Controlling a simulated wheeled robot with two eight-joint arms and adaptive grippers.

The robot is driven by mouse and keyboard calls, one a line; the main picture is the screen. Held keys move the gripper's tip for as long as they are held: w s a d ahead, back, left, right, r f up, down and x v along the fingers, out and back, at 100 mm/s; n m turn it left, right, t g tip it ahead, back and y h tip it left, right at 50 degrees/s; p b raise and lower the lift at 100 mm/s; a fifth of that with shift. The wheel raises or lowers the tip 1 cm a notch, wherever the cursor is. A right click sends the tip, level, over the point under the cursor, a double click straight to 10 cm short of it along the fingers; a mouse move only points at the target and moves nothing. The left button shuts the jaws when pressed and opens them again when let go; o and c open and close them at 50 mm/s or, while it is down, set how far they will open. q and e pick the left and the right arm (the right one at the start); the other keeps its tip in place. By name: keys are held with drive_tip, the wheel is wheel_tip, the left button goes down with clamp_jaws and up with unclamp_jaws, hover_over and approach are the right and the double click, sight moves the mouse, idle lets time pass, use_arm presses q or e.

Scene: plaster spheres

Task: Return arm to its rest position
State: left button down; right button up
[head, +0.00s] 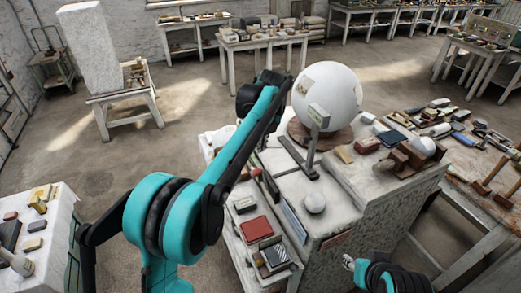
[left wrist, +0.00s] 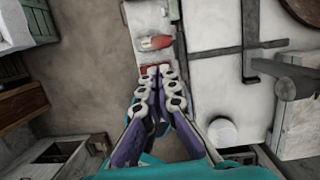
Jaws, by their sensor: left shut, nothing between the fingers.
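My left arm (head: 232,145) reaches from the bottom of the head view up to the workbench, its far end beside a large white sphere (head: 335,92). In the left wrist view my left gripper (left wrist: 160,70) is shut and empty, its fingertips together above the bench's narrow left strip. In the head view its fingers are mostly hidden behind the arm. Part of my right arm (head: 392,277) shows at the bottom right, with a small pale end piece (head: 348,263); its finger opening is unclear.
A small white sphere (head: 315,202) lies on the bench. A red box (head: 256,229) is on the lower shelf. Open floor (head: 95,180) lies left.

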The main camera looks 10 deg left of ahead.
use_arm(q)
drive_tip(key=shift+w+d, duration=0.1)
drive_tip(key=shift+d, duration=0.05)
drive_tip(key=s+a+f+n+t+h+b, duration=0.1)
drive_tip(key=s+a+f+n+b, duration=0.1)
drive_tip(key=s+f+n+b, duration=0.4)
drive_tip(key=s+a+f+n+t+b, duration=0.15)
drive_tip(key=s+n+b, duration=0.25)
drive_tip(key=s+n, duration=0.45)
drive_tip(key=s+a+f+n+t+b, duration=0.1)
drive_tip(key=s+f+n+t+b, duration=0.1)
drive_tip(key=s+f+n+b, duration=0.6)
drive_tip(key=s+f+n, duration=0.6)
drive_tip(key=s+f, duration=0.3)
drive_tip(key=f, duration=0.1)
drive_tip(key=shift+s+a+t+h, duration=0.15)
drive_tip(key=shift+a+t+h, duration=0.1)
drive_tip(key=shift+t+h, duration=0.1)
